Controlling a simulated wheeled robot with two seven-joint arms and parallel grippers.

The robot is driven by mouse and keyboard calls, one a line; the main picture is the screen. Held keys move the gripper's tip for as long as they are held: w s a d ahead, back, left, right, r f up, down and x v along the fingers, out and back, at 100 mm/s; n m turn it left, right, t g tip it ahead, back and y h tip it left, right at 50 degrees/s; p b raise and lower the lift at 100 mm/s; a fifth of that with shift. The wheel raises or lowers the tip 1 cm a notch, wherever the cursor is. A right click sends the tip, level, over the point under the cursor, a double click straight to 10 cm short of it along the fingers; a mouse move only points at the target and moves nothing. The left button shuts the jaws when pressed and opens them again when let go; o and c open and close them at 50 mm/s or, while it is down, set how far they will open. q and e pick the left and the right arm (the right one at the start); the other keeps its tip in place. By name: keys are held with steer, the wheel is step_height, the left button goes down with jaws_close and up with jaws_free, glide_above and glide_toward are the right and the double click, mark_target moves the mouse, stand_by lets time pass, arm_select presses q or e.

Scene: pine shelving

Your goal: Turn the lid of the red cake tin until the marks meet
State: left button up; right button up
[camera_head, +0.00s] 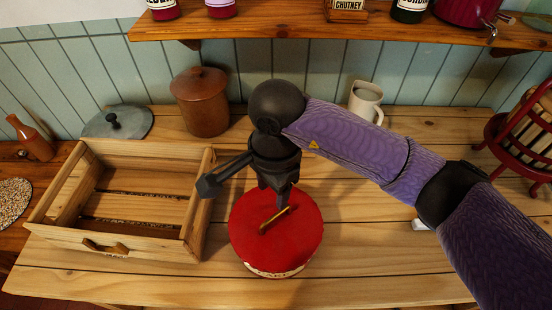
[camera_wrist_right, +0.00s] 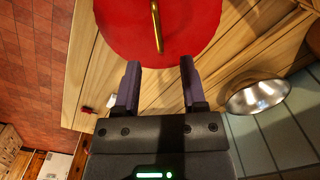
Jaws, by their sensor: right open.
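The red cake tin (camera_head: 296,245) stands upright on the pine table, with its red lid on top. A brass bar handle (camera_head: 275,220) lies across the lid; it also shows in the right wrist view (camera_wrist_right: 156,27). My right gripper (camera_head: 275,203) points down above the lid's back half, close to the handle. In the right wrist view my right gripper (camera_wrist_right: 160,75) is open, its two fingers apart with nothing between them, and the handle is ahead of the fingertips. I cannot make out the marks on lid or tin. My left gripper is not in view.
An open wooden crate (camera_head: 190,220) stands close left of the tin. A brown lidded jar (camera_head: 203,110), a grey lid (camera_head: 118,122) and a white mug (camera_head: 366,100) stand behind. A shelf (camera_head: 270,27) hangs above.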

mark_target(276, 215)
steer(key=shift+w+d+f+h, duration=0.1)
steer(key=shift+d+f+h, duration=0.1)
steer(key=shift+d+h, duration=0.15)
step_height(276, 215, down, 9)
steer(key=shift+a+f+b, duration=0.1)
steer(key=shift+f+b, duration=0.05)
steer(key=shift+b, duration=0.7)
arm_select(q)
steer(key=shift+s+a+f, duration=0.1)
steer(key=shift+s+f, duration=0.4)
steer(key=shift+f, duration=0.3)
arm_select(e)
jaws_close()
